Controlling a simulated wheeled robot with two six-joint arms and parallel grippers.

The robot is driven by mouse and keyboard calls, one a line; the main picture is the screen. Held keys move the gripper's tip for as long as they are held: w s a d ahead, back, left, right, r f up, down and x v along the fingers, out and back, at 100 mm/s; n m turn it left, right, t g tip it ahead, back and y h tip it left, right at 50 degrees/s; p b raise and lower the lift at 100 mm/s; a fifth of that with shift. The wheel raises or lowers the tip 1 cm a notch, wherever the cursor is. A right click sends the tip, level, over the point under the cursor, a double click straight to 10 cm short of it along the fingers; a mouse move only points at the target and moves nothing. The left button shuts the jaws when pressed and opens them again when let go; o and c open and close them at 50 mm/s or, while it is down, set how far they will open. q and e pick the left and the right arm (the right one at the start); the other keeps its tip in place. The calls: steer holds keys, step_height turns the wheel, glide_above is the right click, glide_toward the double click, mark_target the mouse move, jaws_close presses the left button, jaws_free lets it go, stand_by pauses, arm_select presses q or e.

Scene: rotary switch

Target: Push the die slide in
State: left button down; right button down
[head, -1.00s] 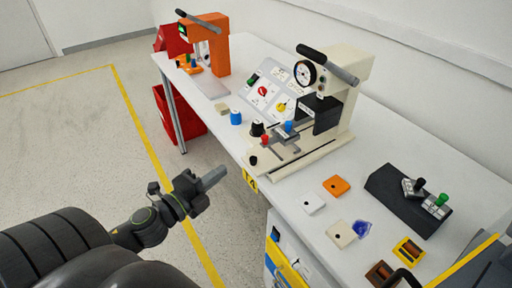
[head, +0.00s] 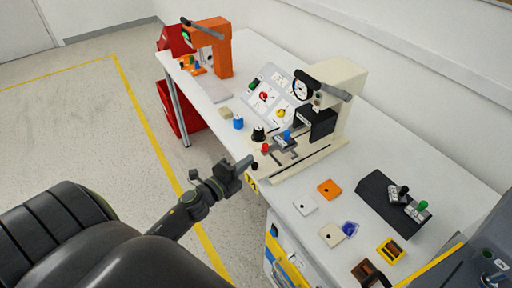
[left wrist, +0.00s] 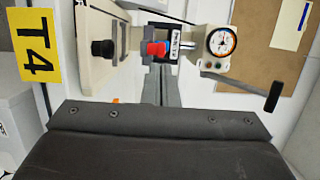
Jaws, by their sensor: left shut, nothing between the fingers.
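The cream press (head: 335,110) stands on the white bench with a dial gauge and a long black-gripped lever. At its base is the grey die slide (head: 281,148), with a red knob (head: 265,147) and a blue knob (head: 287,134) by it. The red knob also shows in the left wrist view (left wrist: 156,48), in line with my fingers. A black knob (head: 254,167) is at the base's front end. My left gripper (head: 247,161) is shut and empty, its tips close to that front end; I cannot tell whether they touch anything. My right gripper is not in view.
A yellow T4 label (left wrist: 38,46) is on the bench edge. An orange press (head: 213,48) stands at the back left. Small plates (head: 329,188) and a black switch box (head: 392,200) lie to the right.

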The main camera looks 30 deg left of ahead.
mark_target(267, 149)
arm_select(q)
steer(key=shift+w+d+p, duration=0.15)
steer(key=shift+w+p, duration=0.05)
steer(key=shift+w, duration=0.95)
steer(key=shift+w+d+p, duration=0.15)
steer(key=shift+w, duration=0.95)
steer(key=w, duration=0.1)
steer(key=w+d, duration=0.1)
steer(key=w+p, duration=0.1)
steer(key=shift+w+d, duration=0.25)
steer(key=shift+w, duration=0.05)
steer(key=shift+w+d+f, duration=0.1)
steer(key=shift+w, duration=0.25)
steer(key=shift+s, duration=0.15)
